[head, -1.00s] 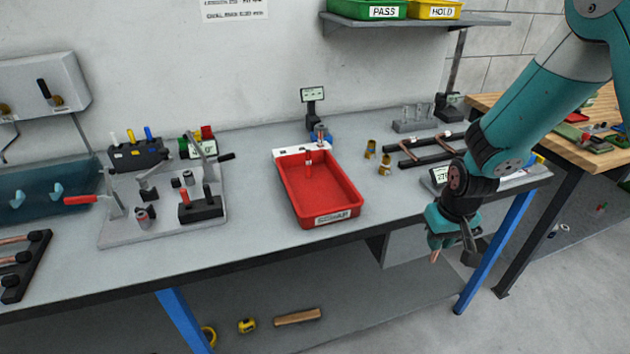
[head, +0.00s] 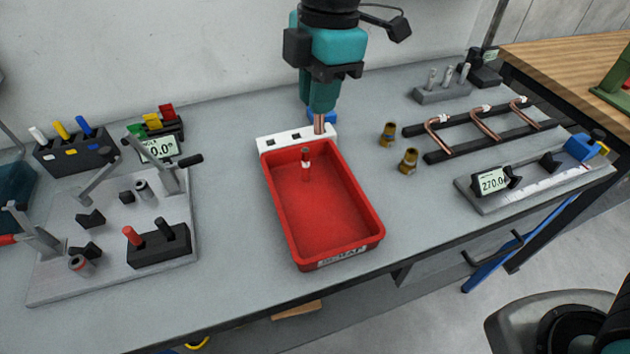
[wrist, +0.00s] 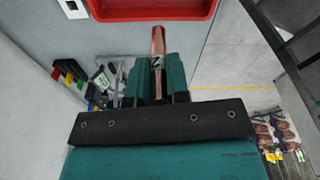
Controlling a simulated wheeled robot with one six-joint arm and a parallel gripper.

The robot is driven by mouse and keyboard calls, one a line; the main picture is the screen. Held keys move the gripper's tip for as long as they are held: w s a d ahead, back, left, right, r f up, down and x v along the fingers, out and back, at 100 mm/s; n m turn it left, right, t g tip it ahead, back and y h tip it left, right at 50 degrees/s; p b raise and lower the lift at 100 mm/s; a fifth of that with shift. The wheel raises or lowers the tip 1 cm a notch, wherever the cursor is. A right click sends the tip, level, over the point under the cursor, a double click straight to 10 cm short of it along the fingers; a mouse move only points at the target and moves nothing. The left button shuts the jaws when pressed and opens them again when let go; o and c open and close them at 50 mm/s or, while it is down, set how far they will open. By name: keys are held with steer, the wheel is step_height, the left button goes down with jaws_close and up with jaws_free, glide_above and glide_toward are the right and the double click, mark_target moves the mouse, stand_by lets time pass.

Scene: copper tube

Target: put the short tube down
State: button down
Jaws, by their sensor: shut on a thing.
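The short copper tube (head: 319,123) points down from my gripper (head: 322,108) in the head view, close to upright. Its lower end shows at the right part of the white block (head: 270,145) behind the red tray; I cannot tell whether it touches or hangs just above. In the wrist view the tube (wrist: 158,45) sticks out between the teal fingers of my gripper (wrist: 160,80), which is shut on it.
The red tray (head: 325,222) holds a small red-and-white piece (head: 306,160). Two brass fittings (head: 388,133) stand to its right, near a black rack of bent copper tubes (head: 484,124) and a gauge (head: 490,182). A clamp fixture (head: 115,240) stands left.

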step_height(320, 180, down, 20)
steer(key=p, duration=0.3)
steer(key=shift+r, duration=0.2)
steer(key=shift+f, duration=0.15)
steer(key=c, duration=1.1)
jaws_free()
step_height(320, 180, up, 12)
steer(key=d+b, duration=0.1)
steer(key=b, duration=0.2)
steer(key=s+d+r+m+y, duration=0.1)
steer(key=s+d+r+m, duration=0.3)
steer(key=s+m, duration=0.4)
steer(key=s+d+r+m+y, duration=0.2)
steer(key=s+d+r+m, duration=0.3)
steer(key=s+m, duration=0.3)
steer(key=shift+s+d+r+t, duration=0.15)
steer(key=shift+d+t, duration=0.15)
steer(key=shift+d, duration=0.6)
